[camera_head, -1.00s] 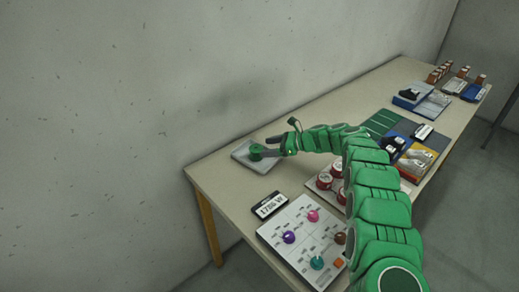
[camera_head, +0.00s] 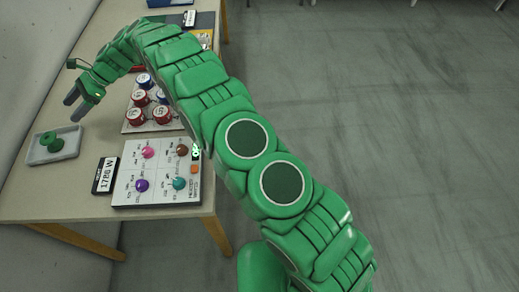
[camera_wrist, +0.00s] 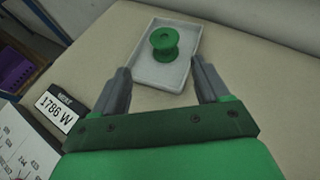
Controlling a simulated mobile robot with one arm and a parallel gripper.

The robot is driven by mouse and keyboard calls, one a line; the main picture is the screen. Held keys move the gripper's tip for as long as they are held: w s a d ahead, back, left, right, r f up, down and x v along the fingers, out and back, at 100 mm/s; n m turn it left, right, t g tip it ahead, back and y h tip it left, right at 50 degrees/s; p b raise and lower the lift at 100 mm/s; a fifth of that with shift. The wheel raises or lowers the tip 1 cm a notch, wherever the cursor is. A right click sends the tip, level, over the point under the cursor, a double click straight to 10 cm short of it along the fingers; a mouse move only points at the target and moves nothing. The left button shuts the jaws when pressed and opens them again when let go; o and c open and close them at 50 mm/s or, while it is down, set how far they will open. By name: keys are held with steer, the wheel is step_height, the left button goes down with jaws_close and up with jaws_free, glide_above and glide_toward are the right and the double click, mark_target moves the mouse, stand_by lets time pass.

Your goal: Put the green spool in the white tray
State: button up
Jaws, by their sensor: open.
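The green spool (camera_head: 52,142) stands in the white tray (camera_head: 36,155) at the left end of the table. In the wrist view the spool (camera_wrist: 164,43) is upright inside the tray (camera_wrist: 145,73), a little toward its far end, and the tray rim is around it. My gripper (camera_head: 74,107) is open and empty. It is beyond the tray in the head view, apart from the spool. In the wrist view the two grey fingers (camera_wrist: 160,78) are apart with nothing between them, and the spool is ahead of them.
A control panel with coloured knobs (camera_head: 160,190) and a display reading 1786 W (camera_head: 105,174) lie near the tray. Red and blue round pieces (camera_head: 137,117) stand on a board beside my arm. Bare tabletop (camera_head: 85,150) lies between tray and panel.

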steer(key=d+r+n+t+h, duration=0.1)
steer(key=d+r+n, duration=0.1)
steer(key=d+r, duration=0.5)
steer(key=d+r+n+t+h, duration=0.1)
steer(key=d+r, duration=0.3)
steer(key=d, duration=0.7)
steer(key=s+d+r+n+t+h, duration=0.1)
steer(key=s+d+r, duration=0.2)
steer(key=d, duration=0.6)
steer(key=s+d+r+n+h, duration=0.2)
steer(key=s+d+r, duration=0.15)
steer(key=d, duration=0.55)
steer(key=s+d+f+n+t+h, duration=0.1)
steer(key=s+d+n+h, duration=0.3)
steer(key=s+d, duration=2.5)
steer(key=d+t+h, duration=0.1)
steer(key=d, duration=0.2)
steer(key=shift+d+f+n+h, duration=0.25)
steer(key=shift+f+n+h, duration=0.05)
steer(key=shift+f+h, duration=0.1)
